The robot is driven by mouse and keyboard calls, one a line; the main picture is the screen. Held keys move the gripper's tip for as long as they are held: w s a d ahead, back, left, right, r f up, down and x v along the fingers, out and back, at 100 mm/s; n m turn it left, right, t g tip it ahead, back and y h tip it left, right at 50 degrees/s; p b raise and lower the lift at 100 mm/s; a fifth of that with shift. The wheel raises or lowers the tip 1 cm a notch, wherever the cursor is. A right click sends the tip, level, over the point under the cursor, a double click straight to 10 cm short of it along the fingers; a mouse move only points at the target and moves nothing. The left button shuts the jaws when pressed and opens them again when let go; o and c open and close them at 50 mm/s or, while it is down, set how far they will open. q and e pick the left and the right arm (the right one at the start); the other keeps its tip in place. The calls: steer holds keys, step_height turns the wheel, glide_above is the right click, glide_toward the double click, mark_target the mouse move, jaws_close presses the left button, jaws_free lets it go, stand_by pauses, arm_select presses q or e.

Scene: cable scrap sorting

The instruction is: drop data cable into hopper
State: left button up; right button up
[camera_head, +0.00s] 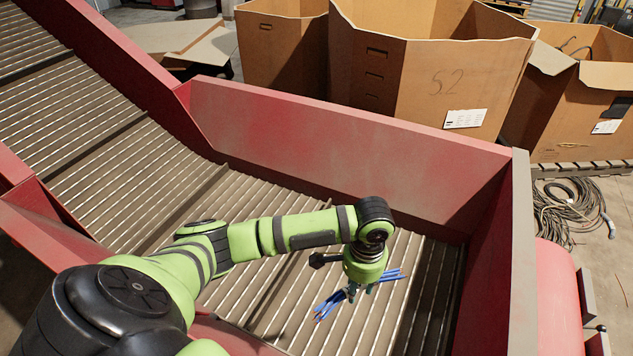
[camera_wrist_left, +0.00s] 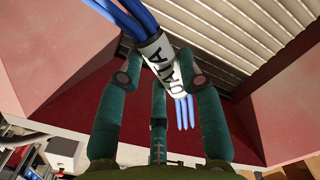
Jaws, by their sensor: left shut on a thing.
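The data cable (camera_head: 326,308) is a short bundle of blue strands. In the left wrist view a white sleeve (camera_wrist_left: 157,60) lettered "DATA" wraps its middle. My left gripper (camera_head: 354,291) is shut on the cable and holds it above the slatted floor of the red-walled hopper (camera_head: 345,145). In the left wrist view the dark green fingers of my left gripper (camera_wrist_left: 160,75) close around the sleeve, with blue strands sticking out at both ends. The fingertips are small in the head view. My right gripper is not in view.
A slatted conveyor (camera_head: 75,95) rises to the upper left from the hopper. Large cardboard boxes (camera_head: 430,85) stand behind the far wall. A coil of cable (camera_head: 568,210) lies on the floor at the right. The hopper floor around the cable looks clear.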

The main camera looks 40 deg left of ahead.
arm_select(q)
steer(key=w+a+r+m+p, duration=0.1)
steer(key=w+a+m, duration=0.25)
steer(key=w, duration=0.25)
steer(key=w+a+r+m, duration=0.2)
steer(key=w+m, duration=0.3)
steer(key=w, duration=0.1)
step_height(320, 180, down, 6)
steer(key=b, duration=0.6)
steer(key=shift+w+a+f, duration=0.15)
steer(key=shift+a, duration=0.1)
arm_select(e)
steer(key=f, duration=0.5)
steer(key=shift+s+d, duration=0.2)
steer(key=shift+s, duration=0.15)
arm_select(q)
steer(key=o, duration=1.1)
steer(key=shift+o, duration=0.6)
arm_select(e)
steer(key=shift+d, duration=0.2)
arm_select(q)
step_height(320, 180, up, 12)
